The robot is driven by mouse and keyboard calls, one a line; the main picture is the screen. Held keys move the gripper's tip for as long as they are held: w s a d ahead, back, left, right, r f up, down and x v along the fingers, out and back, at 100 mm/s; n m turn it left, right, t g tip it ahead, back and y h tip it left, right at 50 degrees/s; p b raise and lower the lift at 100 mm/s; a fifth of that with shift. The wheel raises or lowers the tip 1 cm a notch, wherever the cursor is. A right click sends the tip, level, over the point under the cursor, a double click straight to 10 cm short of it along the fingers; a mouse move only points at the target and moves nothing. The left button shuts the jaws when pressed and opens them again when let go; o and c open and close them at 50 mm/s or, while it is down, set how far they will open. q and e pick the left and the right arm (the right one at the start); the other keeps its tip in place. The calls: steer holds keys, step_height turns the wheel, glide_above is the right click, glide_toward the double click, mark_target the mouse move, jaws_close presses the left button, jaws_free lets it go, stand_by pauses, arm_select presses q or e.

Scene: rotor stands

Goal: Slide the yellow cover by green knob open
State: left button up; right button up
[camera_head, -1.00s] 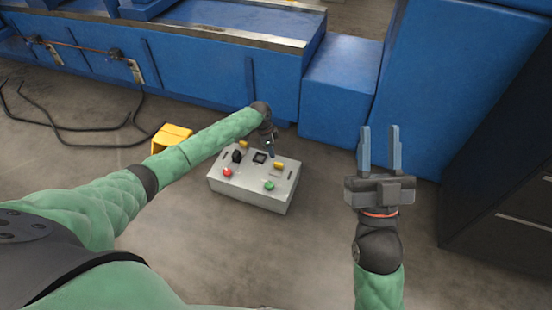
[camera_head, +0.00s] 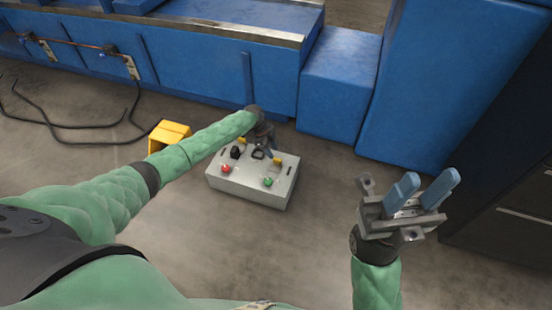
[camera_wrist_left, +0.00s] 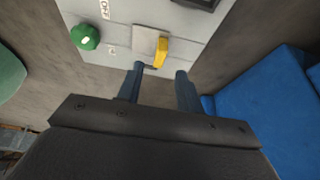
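The grey control box (camera_head: 250,190) stands on the floor. Its green knob (camera_head: 267,182) is near the front right of its top, and shows at upper left in the left wrist view (camera_wrist_left: 86,36). The yellow cover (camera_head: 277,161) lies behind the green knob; in the left wrist view the cover (camera_wrist_left: 162,52) stands beside a pale square plate. My left gripper (camera_wrist_left: 160,69) is open, its two fingertips just short of the cover, which lies between their lines. Contact cannot be told. My right gripper (camera_head: 430,177) is open and empty, away to the right.
The box also bears a red button (camera_head: 225,168), a black switch (camera_head: 236,152) and a second yellow part (camera_head: 242,141). A yellow open-fronted object (camera_head: 169,134) stands at left. Blue machinery (camera_head: 340,85) lines the back; a dark cabinet (camera_head: 505,190) is at right.

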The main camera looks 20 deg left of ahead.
mark_target(277, 159)
arm_select(q)
steer(key=shift+b+x, duration=0.45)
steer(key=shift+x, duration=2.2)
steer(key=shift+c, duration=0.3)
jaws_close()
